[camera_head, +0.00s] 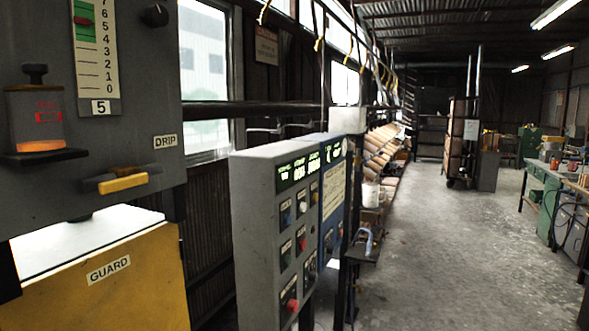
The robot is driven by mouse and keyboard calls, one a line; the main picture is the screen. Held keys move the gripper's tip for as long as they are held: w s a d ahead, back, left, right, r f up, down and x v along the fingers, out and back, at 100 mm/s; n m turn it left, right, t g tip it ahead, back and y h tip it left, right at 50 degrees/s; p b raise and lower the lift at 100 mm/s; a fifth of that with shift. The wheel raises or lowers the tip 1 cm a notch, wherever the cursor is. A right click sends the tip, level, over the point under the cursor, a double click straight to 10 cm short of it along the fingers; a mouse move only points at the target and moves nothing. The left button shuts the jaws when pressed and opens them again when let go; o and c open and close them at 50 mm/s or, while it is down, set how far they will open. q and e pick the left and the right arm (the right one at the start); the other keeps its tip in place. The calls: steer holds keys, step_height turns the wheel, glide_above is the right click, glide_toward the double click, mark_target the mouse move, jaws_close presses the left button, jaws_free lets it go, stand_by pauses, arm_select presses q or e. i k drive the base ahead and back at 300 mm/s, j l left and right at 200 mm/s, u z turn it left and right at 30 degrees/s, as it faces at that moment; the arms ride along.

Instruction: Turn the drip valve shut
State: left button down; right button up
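The drip valve shows as a yellow lever handle (123,183) on the dark grey cabinet at the left, just below a white label reading DRIP (165,141). The lever lies nearly level, tilted slightly up to the right. A dark part sits behind it. Neither of my grippers is in the head view.
A yellow GUARD panel (108,276) stands below the lever. An orange-lit device (38,120) and a number scale (97,50) are above it. A grey control box (268,230) with knobs and displays stands to the right. The aisle floor (430,240) is clear.

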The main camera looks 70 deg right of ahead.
mark_target(120, 184)
steer(key=z, duration=0.6)
steer(key=l+z, duration=0.5)
steer(key=l, duration=0.25)
steer(key=l+z, duration=0.45)
steer(key=l, duration=0.55)
steer(key=u, duration=1.3)
